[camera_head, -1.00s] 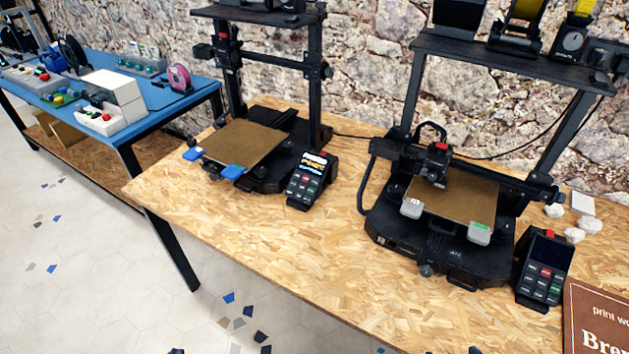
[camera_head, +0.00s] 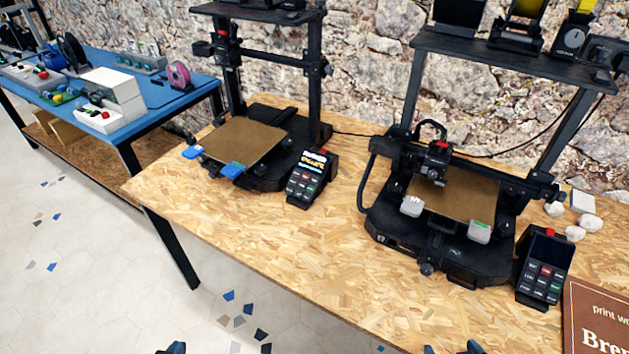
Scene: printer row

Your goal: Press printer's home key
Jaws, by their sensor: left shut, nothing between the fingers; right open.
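Two black 3D printers stand on the wood-chip table. The left printer (camera_head: 270,183) has a tan bed and a black keypad panel (camera_head: 306,187) with a lit screen at its right front. The right printer (camera_head: 452,252) has a similar keypad panel (camera_head: 542,282) with a dark screen. Both panels carry rows of small keys, some red or green; their labels are too small to read surely. My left gripper (camera_head: 172,348) is shut and empty at the bottom edge. My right gripper (camera_head: 452,349) is open, only its fingertips showing at the bottom edge. Both are well apart from the panels.
The table (camera_head: 330,255) is clear in front of the printers. Blue clips sit on the left bed, grey ones on the right bed. A brown sign (camera_head: 600,318) lies at the right, near white lumps (camera_head: 576,232). A blue table (camera_head: 160,98) stands at the left.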

